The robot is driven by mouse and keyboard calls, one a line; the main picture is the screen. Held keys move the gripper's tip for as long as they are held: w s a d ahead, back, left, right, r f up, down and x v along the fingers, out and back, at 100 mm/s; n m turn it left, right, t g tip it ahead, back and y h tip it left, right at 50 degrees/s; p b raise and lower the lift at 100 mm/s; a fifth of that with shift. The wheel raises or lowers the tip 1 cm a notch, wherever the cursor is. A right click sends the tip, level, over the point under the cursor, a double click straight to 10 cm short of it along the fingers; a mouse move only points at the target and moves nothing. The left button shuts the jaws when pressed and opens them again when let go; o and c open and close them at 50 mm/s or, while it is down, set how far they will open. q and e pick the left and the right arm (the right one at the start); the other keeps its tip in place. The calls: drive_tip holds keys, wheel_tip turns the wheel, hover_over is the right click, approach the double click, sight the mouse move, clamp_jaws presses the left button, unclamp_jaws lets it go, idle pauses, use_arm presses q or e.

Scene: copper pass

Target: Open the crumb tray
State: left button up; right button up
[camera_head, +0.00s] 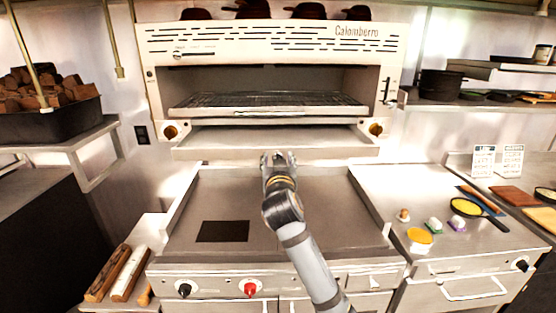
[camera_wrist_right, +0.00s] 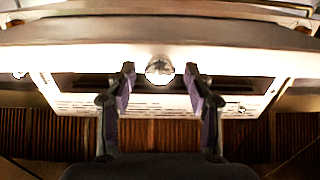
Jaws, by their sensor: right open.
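The crumb tray (camera_head: 270,139) is a wide, flat metal panel low on the steel broiler (camera_head: 270,45), under its open rack cavity. It appears to jut forward from the body; how far cannot be told. My right gripper (camera_head: 278,158) is just below the tray's front edge, near its middle, over the griddle. In the right wrist view, the open fingers (camera_wrist_right: 159,84) stand on either side of a round shiny knob (camera_wrist_right: 159,69) on a pale front band. Whether the fingers touch the knob cannot be told. My left gripper is not in view.
A steel griddle (camera_head: 320,205) with a dark square plate (camera_head: 222,231) lies below the broiler. Two dials (camera_head: 170,131) (camera_head: 376,129) flank the tray. A wire rack (camera_head: 270,100) fills the cavity. A right-hand counter holds a yellow pan (camera_head: 466,207) and small food items.

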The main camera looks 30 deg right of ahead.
drive_tip(key=v, duration=0.7)
drive_tip(key=shift+s+a, duration=0.1)
